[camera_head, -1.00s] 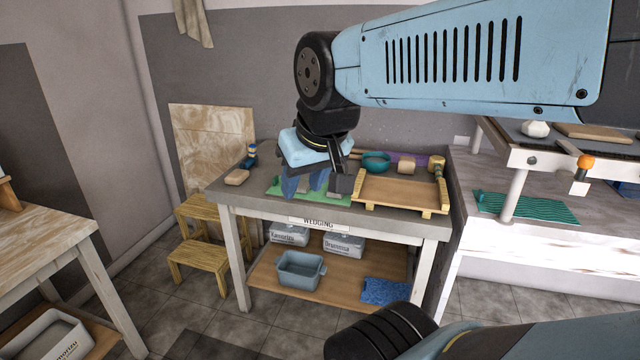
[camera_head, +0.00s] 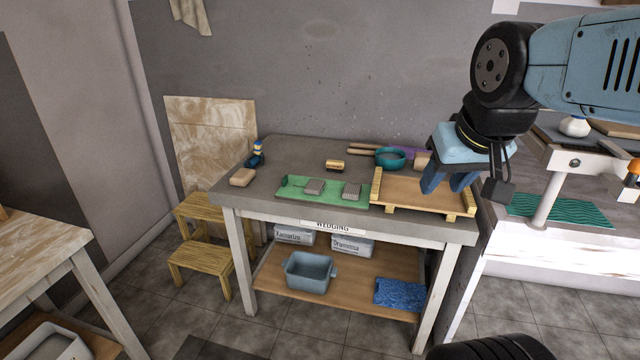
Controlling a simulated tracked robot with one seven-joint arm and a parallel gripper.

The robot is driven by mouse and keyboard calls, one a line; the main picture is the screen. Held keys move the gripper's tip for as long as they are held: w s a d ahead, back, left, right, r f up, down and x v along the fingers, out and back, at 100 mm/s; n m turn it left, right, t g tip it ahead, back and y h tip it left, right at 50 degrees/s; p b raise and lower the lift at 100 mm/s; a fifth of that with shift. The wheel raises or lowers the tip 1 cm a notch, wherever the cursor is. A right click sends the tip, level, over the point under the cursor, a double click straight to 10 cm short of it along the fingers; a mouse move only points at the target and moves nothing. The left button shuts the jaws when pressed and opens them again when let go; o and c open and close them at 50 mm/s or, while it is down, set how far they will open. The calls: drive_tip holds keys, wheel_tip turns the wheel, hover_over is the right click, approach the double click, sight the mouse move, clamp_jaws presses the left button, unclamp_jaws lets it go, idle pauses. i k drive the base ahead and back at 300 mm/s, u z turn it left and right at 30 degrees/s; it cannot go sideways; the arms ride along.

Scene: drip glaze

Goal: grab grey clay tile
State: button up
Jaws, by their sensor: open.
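I cannot tell from the picture which one is the clay tile meant. My gripper (camera_head: 447,184) is open and empty, with blue fingers pointing down. It hangs to the right of the tiles, in front of the right end of the wooden tray in the picture.
The wooden tray (camera_head: 420,204) with raised side rails stands right of the mat. A teal bowl (camera_head: 391,158), a small wooden-coloured block (camera_head: 334,166), a beige block (camera_head: 242,177) and a blue bottle (camera_head: 256,158) are on the table (camera_head: 290,150). The table's back middle is clear.

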sight(314, 186)
drive_tip(key=z, duration=0.1)
drive_tip(key=i, duration=1)
drive_tip(key=u, duration=0.1)
